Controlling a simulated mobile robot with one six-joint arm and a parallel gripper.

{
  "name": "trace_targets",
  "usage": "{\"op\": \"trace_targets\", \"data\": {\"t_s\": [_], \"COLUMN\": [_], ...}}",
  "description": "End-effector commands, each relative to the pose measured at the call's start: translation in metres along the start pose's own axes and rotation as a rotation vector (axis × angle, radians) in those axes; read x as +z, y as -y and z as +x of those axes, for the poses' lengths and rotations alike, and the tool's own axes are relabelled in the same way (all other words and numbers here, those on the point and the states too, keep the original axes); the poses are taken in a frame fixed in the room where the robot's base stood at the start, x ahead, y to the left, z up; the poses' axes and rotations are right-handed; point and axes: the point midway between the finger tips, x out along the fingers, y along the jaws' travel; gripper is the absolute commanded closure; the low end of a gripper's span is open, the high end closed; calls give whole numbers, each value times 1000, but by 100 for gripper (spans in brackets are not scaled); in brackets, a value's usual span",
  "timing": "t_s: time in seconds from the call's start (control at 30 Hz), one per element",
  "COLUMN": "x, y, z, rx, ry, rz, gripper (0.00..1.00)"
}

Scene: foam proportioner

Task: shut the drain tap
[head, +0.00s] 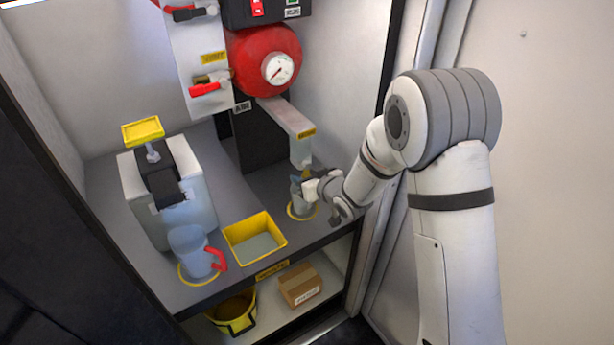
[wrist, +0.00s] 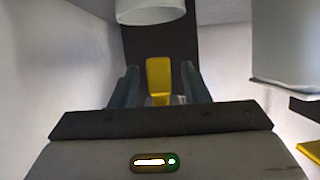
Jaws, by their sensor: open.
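The drain tap seems to be the yellow lever (wrist: 158,78) low under the white outlet (head: 301,150); it is mostly hidden by my gripper in the head view. In the wrist view the lever stands upright between the two dark fingers of my gripper (wrist: 158,88). The fingers are open, one on each side of the lever. I cannot tell whether either finger touches it. In the head view my gripper (head: 305,183) is just below the outlet, above a yellow ring on the counter. The lower end of the white outlet (wrist: 150,10) shows at the top of the wrist view.
A yellow tray (head: 255,240) and a clear jug with a red handle (head: 195,252) stand on the counter. A white tank (head: 170,190) is behind the jug. A red vessel with a gauge (head: 265,58) and red-handled valves (head: 206,88) are above. The cabinet's right wall is close to my arm.

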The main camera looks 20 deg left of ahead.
Motion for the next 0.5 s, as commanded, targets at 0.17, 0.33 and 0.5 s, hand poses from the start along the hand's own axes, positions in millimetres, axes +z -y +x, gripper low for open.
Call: {"op": "trace_targets", "data": {"t_s": [0.17, 0.33, 0.5], "x": [0, 0, 0], "y": [0, -1, -1], "z": [0, -1, -1], "rx": [1, 1, 2], "ry": [0, 0, 0], "rz": [0, 0, 0], "gripper": [62, 76, 90]}}
